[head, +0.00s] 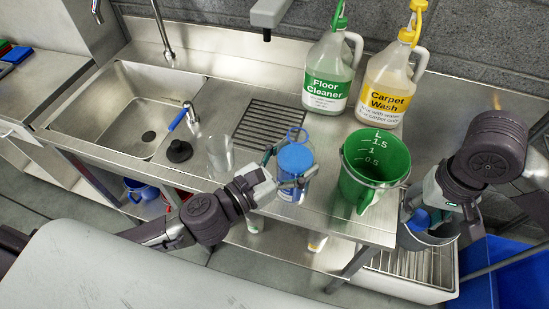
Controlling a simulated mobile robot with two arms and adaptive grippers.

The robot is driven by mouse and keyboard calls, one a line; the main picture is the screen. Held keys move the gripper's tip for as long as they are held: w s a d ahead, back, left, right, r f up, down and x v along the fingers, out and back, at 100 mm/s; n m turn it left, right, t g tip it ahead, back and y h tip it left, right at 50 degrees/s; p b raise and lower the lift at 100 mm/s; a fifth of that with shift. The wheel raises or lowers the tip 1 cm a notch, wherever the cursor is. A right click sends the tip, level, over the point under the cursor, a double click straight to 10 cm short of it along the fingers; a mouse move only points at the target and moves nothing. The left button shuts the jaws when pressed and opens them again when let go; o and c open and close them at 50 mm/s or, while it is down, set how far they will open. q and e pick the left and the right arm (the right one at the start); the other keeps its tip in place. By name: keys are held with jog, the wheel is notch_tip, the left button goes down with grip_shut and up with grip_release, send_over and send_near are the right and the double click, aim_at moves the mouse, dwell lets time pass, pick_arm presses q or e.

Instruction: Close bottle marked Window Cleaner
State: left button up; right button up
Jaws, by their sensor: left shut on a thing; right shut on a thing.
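A green measuring jug (375,170) stands between my grippers. Floor Cleaner (329,75) and Carpet Wash (388,88) bottles stand behind. A blue crate (522,275) is lower right.

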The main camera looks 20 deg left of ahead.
pick_arm(q)
jog(key=shift+w+d+r+m+g+h, duration=0.15)
jog(key=shift+w+d+m+g+h, duration=0.2)
jog(key=shift+d+m+g+h, duration=0.35)
jog(key=shift+d, duration=0.1)
pick_arm(e)
jog(key=w+a+r+n, duration=0.2)
jog(key=w+a+r, duration=0.1)
jog(key=a+r, duration=0.6)
jog(key=w+a+r+n, duration=0.3)
jog(key=a+r, duration=0.7)
jog(key=a, duration=0.5)
jog(key=shift+f, duration=0.15)
jog(key=shift+w+f, duration=0.1)
jog(key=shift+f, duration=1.85)
